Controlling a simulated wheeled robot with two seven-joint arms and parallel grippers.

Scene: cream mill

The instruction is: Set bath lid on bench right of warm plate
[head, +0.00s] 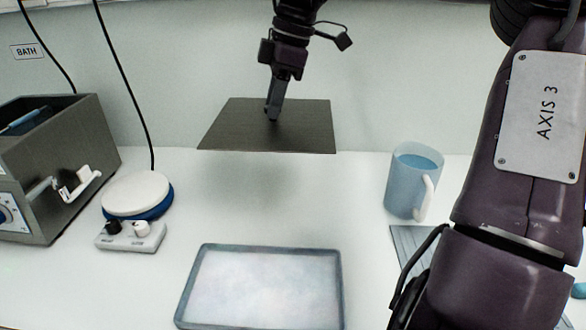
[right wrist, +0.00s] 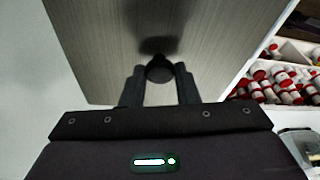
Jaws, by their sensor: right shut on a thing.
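The bath lid (head: 305,133) is a flat dark grey metal sheet with a round black knob (right wrist: 160,68) on top. My right gripper (head: 273,106) is shut on that knob and holds the lid level in the air above the back of the bench (head: 250,205). In the right wrist view the brushed lid (right wrist: 215,40) fills the upper middle, and the fingers close around the knob. The warm plate (head: 136,195) is a white disc on a blue base with a control box in front; it stands left of the lid. My left gripper is not in view.
The open grey bath (head: 55,190) stands at the left. A grey-rimmed tray (head: 262,247) lies at the front middle. A blue mug (head: 406,182) stands at the right. Bare bench lies between warm plate and mug. Red-and-white containers (right wrist: 265,88) show on shelves in the right wrist view.

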